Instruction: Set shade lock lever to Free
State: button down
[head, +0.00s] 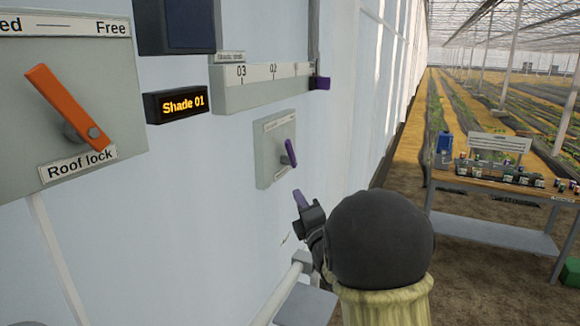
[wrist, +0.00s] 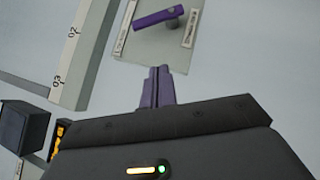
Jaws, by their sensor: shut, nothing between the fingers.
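The shade lock lever (head: 289,153) is a small purple handle on a pale grey plate (head: 270,165) on the wall. It points up, leaning slightly left, in the head view. The plate's small labels are too small to read. In the wrist view the lever (wrist: 153,18) lies near the top edge, its pivot at the right end. My gripper (head: 300,199) has purple fingers, shut and empty, below and apart from the lever in the head view. In the wrist view the closed fingers (wrist: 159,72) reach towards the plate's lower edge, with the lever beyond them.
The roof lock lever (head: 66,108), orange, is on a larger plate at left. A "Shade 01" display (head: 176,104) and a numbered scale with a purple slider (head: 320,83) are above the small plate. A bench (head: 490,190) with bottles stands at right.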

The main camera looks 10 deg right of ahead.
jog(key=shift+a+r+n+t+y, duration=0.15)
jog(key=shift+r+n+t+y, duration=0.25)
jog(key=shift+n, duration=0.3)
jog(key=p, duration=0.6)
send_near(289, 159)
jog(key=w+a+r, duration=0.1)
jog(key=a+r, duration=0.3)
jog(key=a, duration=0.1)
jog(key=w+d+p, duration=0.1)
jog(key=w+d+r+p, duration=0.1)
jog(key=w, duration=0.1)
jog(key=shift+d+r+p, duration=0.15)
jog(key=shift+r+p, duration=0.05)
jog(key=shift+p, duration=0.2)
